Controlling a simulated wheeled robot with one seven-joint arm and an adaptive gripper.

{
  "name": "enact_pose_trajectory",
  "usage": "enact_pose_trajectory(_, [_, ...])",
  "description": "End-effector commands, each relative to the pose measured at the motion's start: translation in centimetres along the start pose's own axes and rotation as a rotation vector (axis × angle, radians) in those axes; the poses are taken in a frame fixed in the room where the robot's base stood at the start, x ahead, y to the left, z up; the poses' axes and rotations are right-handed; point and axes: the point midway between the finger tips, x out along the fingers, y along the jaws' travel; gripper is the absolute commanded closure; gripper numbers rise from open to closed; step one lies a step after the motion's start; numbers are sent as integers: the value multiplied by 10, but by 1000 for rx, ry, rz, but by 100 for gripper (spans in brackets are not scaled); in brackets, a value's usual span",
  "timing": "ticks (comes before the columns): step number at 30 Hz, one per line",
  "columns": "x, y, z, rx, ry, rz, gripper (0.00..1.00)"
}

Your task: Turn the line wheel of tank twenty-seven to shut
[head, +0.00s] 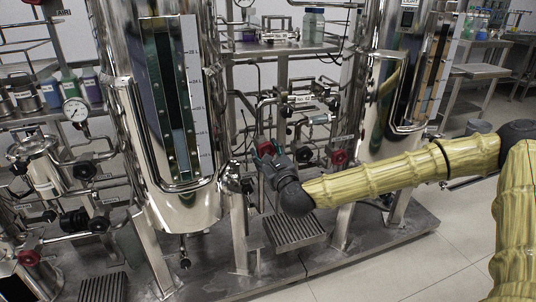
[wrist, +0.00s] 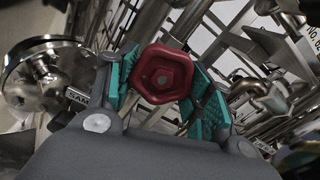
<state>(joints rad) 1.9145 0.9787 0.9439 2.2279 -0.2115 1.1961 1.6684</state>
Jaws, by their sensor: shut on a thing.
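A red five-sided hand wheel (wrist: 161,76) sits between the teal pads of my gripper (wrist: 165,88) in the wrist view. The pads close on it from both sides. In the head view my gripper (head: 267,158) is at the pipework between the two steel tanks, with the red wheel (head: 265,148) mostly hidden behind the fingers. The left tank (head: 188,212) has a tall level gauge (head: 172,105). No plate reading twenty-seven is legible, so I cannot tell which tank this wheel belongs to.
Another red wheel (head: 338,156) is just right of my gripper, and one (head: 30,257) is at far left. Black knobs (head: 304,154) and pipes crowd the gripper. The right tank (head: 378,138) stands behind my arm. Floor (head: 400,270) at front right is clear.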

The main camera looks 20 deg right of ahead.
Motion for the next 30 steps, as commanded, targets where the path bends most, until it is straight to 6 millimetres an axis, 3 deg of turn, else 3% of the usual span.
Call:
enact_pose_trajectory(3, [0, 0, 0, 0, 0, 0, 73])
enact_pose_trajectory(4, [0, 0, 0, 0, 0, 0, 45])
enact_pose_trajectory(7, [0, 0, 0, 0, 0, 0, 27])
enact_pose_trajectory(20, [-4, 0, 1, -1, -1, 0, 26])
enact_pose_trajectory(30, [-56, 0, 0, 1, 1, 1, 26])
